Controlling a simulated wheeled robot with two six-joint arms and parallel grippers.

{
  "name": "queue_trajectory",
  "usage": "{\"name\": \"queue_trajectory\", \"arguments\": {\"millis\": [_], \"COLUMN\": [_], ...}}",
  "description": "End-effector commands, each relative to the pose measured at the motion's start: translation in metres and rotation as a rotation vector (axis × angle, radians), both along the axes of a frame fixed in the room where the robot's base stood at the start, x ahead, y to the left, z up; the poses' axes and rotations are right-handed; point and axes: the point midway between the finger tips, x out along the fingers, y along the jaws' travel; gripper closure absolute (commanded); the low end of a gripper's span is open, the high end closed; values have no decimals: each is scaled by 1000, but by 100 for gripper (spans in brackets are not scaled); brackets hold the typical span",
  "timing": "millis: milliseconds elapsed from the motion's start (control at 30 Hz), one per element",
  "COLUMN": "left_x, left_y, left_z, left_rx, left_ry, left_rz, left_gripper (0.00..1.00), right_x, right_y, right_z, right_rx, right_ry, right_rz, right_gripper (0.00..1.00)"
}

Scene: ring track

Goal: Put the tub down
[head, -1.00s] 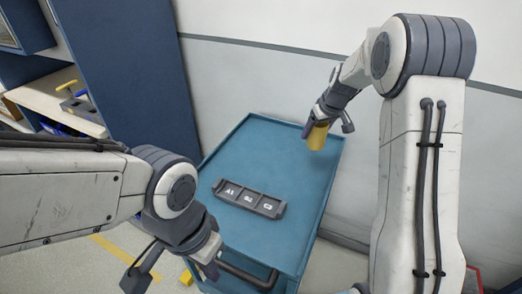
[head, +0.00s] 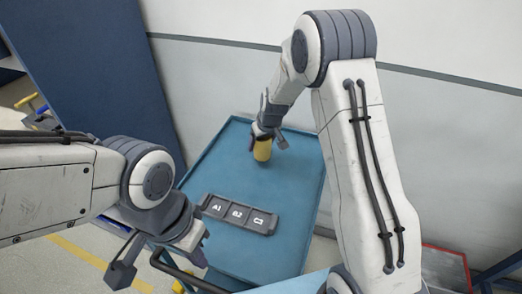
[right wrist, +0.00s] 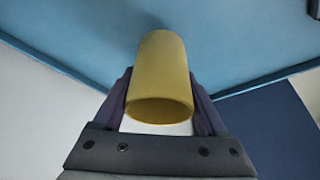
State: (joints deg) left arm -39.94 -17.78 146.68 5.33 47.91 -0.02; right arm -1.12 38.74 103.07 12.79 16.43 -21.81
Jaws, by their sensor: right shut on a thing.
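The tub (head: 262,151) is a plain yellow cylinder. My right gripper (head: 266,138) is shut on it, over the back part of the blue cart top (head: 285,195). In the right wrist view the tub (right wrist: 158,75) sits between the two dark fingers (right wrist: 160,105), its round end rim facing the camera. I cannot tell whether the tub touches the cart top. My left gripper (head: 197,252) hangs at the cart's front left, away from the tub; its fingers are too unclear to tell open from shut.
A dark tray (head: 238,226) with compartments marked A1, B2 and C3 lies on the cart in front of the tub. The cart has a raised rim and a front handle (head: 190,278). The cart top right of the tray is clear. A wall (head: 210,75) stands close behind.

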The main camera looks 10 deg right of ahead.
Motion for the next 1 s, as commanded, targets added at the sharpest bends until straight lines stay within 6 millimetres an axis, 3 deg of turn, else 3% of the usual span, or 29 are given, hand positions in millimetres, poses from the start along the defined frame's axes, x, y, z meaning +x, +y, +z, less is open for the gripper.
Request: {"name": "queue_trajectory", "arguments": {"millis": [333, 767, 800, 833, 867, 1000], "left_x": [0, 0, 0, 0, 0, 0], "left_y": [0, 0, 0, 0, 0, 0], "left_z": [1, -3, -2, -2, -2, -2], "left_rx": [0, 0, 0, 0, 0, 0], "left_ry": [0, 0, 0, 0, 0, 0], "left_rz": [0, 0, 0, 0, 0, 0], "left_gripper": [100, 100, 100, 100, 100, 100], "right_x": [-1, 0, 0, 0, 0, 0], "right_y": [3, 2, 2, 2, 2, 2], "right_z": [-39, -47, -45, -45, -45, -45], "right_rx": [1, 0, 0, 0, 0, 0], "right_ry": [2, -2, -1, -1, -1, -1], "right_rz": [-4, -4, -4, -4, -4, -3], "right_gripper": [86, 86, 14, 2, 0, 0]}}
